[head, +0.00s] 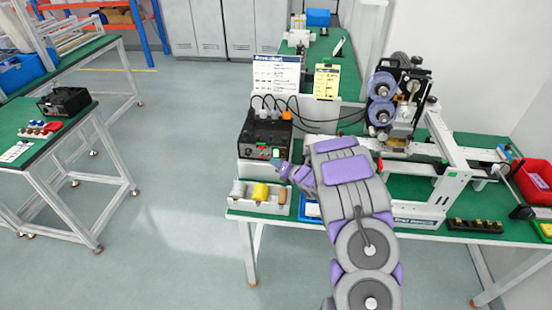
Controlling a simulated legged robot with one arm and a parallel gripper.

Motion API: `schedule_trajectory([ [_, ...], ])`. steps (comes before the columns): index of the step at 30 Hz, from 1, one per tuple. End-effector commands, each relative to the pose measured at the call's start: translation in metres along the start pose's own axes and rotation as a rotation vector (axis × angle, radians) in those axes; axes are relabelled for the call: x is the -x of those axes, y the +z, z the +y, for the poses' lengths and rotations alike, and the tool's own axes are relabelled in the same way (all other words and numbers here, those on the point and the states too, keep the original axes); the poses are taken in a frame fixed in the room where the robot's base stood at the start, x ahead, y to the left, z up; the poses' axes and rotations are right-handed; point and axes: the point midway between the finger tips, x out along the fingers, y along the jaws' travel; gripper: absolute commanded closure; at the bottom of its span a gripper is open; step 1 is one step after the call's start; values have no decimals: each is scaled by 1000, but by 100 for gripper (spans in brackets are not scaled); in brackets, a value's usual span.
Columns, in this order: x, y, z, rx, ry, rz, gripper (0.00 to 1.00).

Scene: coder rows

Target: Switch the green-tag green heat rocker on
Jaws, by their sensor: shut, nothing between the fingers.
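A black control box (256,133) stands at the left end of the workbench, with cables running from its top. A lit green rocker (276,153) shows on the right of its front face, and small red marks show beside it. I cannot read a tag or tell the rocker's tilt at this size. My gripper (278,163) is shut and empty, with its tip just below and very close to the green rocker. I cannot tell whether it touches. My purple and grey arm reaches in from the lower right and hides part of the bench.
A tray (241,206) with several coloured rolls sits below the box. A coder machine (398,110) with purple reels stands to the right, and a red bin (533,182) is at the far right. Another black box (65,101) is on the left table. The floor between is clear.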

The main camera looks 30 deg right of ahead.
Motion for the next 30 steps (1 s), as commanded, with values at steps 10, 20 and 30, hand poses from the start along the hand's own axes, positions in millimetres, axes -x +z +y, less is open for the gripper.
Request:
schedule_trajectory([
  [10,7,-8,5,0,1,1,100],
  [20,28,-22,20,2,1,0,100],
  [30,35,-25,25,-1,-1,0,100],
])
